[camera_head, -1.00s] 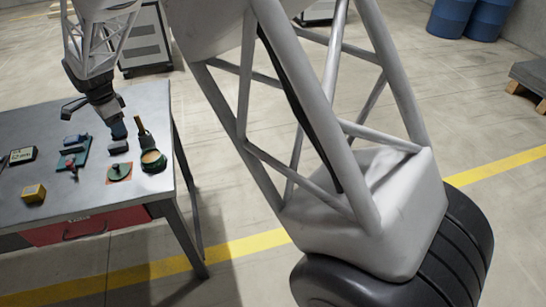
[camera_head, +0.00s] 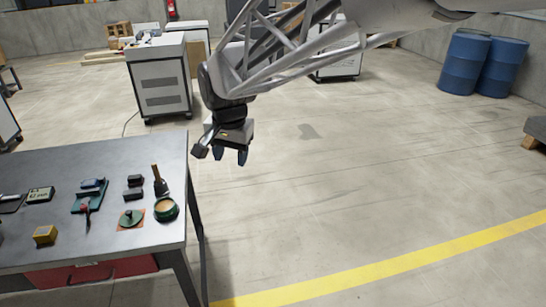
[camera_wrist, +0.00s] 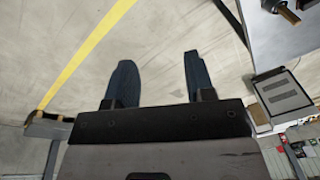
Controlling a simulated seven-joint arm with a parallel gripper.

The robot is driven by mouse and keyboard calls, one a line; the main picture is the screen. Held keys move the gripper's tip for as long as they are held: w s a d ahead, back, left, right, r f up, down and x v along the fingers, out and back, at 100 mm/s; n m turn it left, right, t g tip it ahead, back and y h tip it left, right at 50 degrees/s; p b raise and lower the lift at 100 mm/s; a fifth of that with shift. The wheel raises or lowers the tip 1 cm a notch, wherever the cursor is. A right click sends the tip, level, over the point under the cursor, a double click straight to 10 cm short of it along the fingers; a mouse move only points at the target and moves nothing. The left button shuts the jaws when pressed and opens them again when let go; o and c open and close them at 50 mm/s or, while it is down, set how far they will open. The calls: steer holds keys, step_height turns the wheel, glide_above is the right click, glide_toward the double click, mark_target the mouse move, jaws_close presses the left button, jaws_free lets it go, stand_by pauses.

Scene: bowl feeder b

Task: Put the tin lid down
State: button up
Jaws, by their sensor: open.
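The tin lid (camera_head: 131,218), a small green disc with a knob, lies on an orange-red square on the table (camera_head: 120,165). The round green tin (camera_head: 166,210) stands just right of it, with tan contents showing and a brush (camera_head: 159,182) at its far rim. My gripper (camera_head: 232,157) is up past the table's right edge, over the floor, apart from the lid and tin. In the wrist view my gripper's two dark fingers (camera_wrist: 158,80) are spread with nothing between them. The lid does not show clearly in the wrist view.
On the table are a yellow block (camera_head: 45,235), a green-and-blue fixture (camera_head: 90,195) with a red-handled tool, dark blocks (camera_head: 133,187) and a small display (camera_head: 40,194). A grey cabinet (camera_head: 160,78) stands behind. Blue barrels (camera_head: 465,62) are far right. The floor right of the table is clear.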

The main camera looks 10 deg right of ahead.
steer(key=s+d+n, duration=0.2)
steer(key=s+d, duration=0.2)
steer(key=s, duration=0.3)
steer(key=s+d+f+n, duration=0.1)
steer(key=s+d, duration=0.4)
steer(key=s, duration=0.3)
steer(key=s+d+f+n+t, duration=0.1)
steer(key=s+d+n, duration=0.1)
steer(key=s+d, duration=0.2)
steer(key=s, duration=0.3)
steer(key=shift+s+d+n+h, duration=0.25)
steer(key=shift+s+n+h, duration=0.05)
steer(key=shift+s, duration=0.1)
